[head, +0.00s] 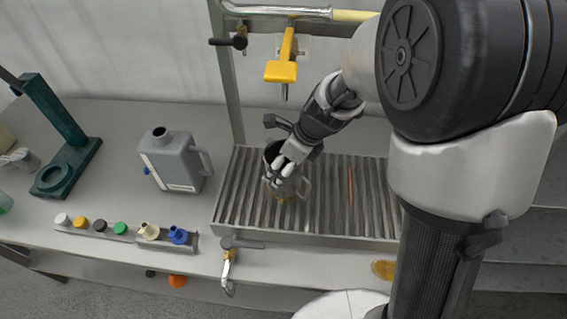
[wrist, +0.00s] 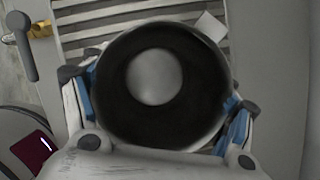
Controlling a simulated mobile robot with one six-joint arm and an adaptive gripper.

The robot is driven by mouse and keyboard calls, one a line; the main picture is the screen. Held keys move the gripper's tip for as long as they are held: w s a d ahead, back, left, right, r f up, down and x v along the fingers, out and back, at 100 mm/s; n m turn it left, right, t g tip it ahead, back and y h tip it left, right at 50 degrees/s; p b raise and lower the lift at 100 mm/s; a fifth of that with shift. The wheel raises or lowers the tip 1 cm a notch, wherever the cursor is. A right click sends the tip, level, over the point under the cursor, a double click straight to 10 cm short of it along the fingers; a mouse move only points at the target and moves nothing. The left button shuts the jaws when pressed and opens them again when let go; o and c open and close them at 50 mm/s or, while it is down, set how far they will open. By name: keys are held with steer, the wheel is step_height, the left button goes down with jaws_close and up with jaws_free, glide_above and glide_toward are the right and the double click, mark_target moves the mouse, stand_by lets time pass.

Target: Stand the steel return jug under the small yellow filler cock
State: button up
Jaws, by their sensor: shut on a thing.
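The steel jug (head: 281,187) stands upright on or just above the slatted drip tray (head: 331,205), toward its left half; I cannot tell if it touches the slats. My gripper (head: 287,172) is shut on the jug from above and behind. In the wrist view the jug's round dark mouth (wrist: 153,78) fills the middle, with a finger on each side of it. The small yellow filler cock (head: 281,71) hangs on the frame above the tray, with its spout pointing down. The jug is below it and nearer the front.
A grey jerrycan (head: 177,160) stands left of the tray. A rack of coloured caps (head: 127,233) lies along the front edge. A green stand (head: 66,150) is at far left. A lower tap (head: 229,262) juts out below the tray. An orange stick (head: 350,186) lies on the slats to the right.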

steer(key=o, duration=1.2)
steer(key=shift+f, duration=0.15)
steer(key=shift+c, duration=0.2)
steer(key=shift+r, duration=0.3)
steer(key=s+d+r+p, duration=0.1)
steer(key=s+d+p, duration=0.1)
steer(key=s+d, duration=0.65)
steer(key=s+r+n+t+h, duration=0.1)
steer(key=s+r+n+h, duration=0.1)
steer(key=s+r+n, duration=0.5)
steer(key=s+d+r+n+t+h, duration=0.1)
steer(key=s+r+n, duration=0.6)
steer(key=n, duration=1)
step_height(320, 180, up, 3)
steer(key=shift+s+d+f+n+h, duration=0.15)
steer(key=shift+s+d+n+h, duration=0.05)
steer(key=shift+s+n+h, duration=0.2)
steer(key=shift+w, duration=0.1)
